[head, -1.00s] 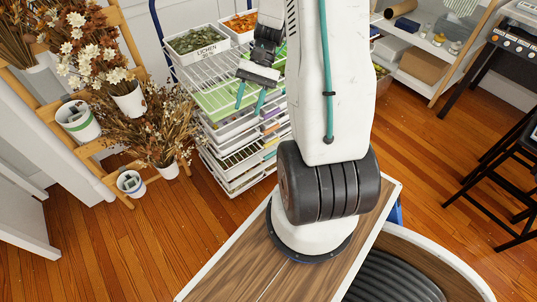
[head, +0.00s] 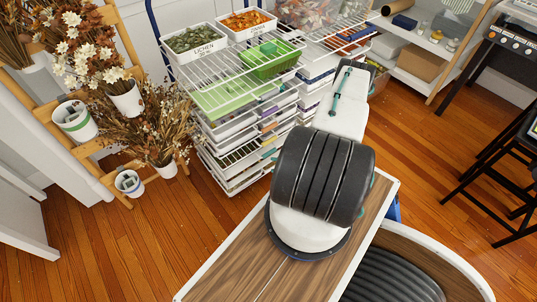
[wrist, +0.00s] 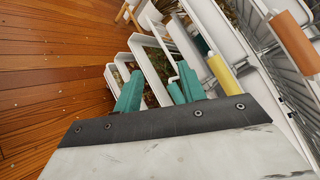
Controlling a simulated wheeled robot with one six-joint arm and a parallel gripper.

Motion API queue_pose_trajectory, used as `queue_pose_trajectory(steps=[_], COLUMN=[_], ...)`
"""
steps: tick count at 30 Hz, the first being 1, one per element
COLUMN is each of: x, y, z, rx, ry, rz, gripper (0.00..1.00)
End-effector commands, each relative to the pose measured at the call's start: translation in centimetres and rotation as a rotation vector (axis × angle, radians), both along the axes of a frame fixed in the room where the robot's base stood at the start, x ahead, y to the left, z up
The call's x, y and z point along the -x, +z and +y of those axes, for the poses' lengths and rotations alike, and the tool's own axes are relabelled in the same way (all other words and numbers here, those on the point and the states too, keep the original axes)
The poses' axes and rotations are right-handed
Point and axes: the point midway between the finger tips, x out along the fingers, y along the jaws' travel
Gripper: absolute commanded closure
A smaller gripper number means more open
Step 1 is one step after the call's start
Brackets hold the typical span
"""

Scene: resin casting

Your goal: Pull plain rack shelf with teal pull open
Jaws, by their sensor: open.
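In the wrist view my gripper (wrist: 158,91) shows as two teal fingers, spread apart with nothing clearly held between them. Ahead of it are white shelf fronts of the rack. A small teal piece (wrist: 201,45), which looks like a pull, shows beyond the right finger; its shelf is partly hidden, and I cannot tell whether a finger touches it. A yellow pull (wrist: 219,74) is just right of the right finger, and an orange pull (wrist: 295,42) is farther right. In the head view the white wire rack (head: 215,125) stands behind my arm, which hides my gripper.
Trays of lichen (head: 194,40) and orange material (head: 247,22) sit on top of the rack, with a green bin (head: 270,60) below. Dried flowers on a wooden stand (head: 95,150) are close at left. Wood floor (head: 130,240) is clear in front. A black stool (head: 500,170) stands at right.

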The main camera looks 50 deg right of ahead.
Motion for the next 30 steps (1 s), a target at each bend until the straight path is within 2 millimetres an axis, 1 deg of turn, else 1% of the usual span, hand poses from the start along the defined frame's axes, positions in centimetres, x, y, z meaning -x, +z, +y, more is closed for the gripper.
queue_pose_trajectory(steps=[1, 2, 3, 6, 9, 11, 14, 24, 27, 30], x=[0.1, 0.0, -0.4, -1.3, -1.5, -1.7, -2.4, -7.4, -8.4, -9.0], y=[-1.9, -2.8, -3.5, -3.5, -3.4, -3.4, -3.5, -4.4, -4.6, -4.7], z=[-0.4, -1.0, -2.4, -5.5, -6.5, -6.5, -6.3, -5.5, -5.3, -5.2], rx=[0.046, 0.093, 0.166, 0.322, 0.413, 0.445, 0.470, 0.471, 0.470, 0.471], ry=[-0.055, -0.089, -0.128, -0.189, -0.207, -0.203, -0.195, -0.192, -0.193, -0.194], rz=[-0.021, -0.037, -0.060, -0.106, -0.131, -0.142, -0.152, -0.153, -0.152, -0.151], gripper=[0.59, 0.59, 0.59, 0.59, 0.59, 0.59, 0.59, 0.59, 0.59, 0.59])
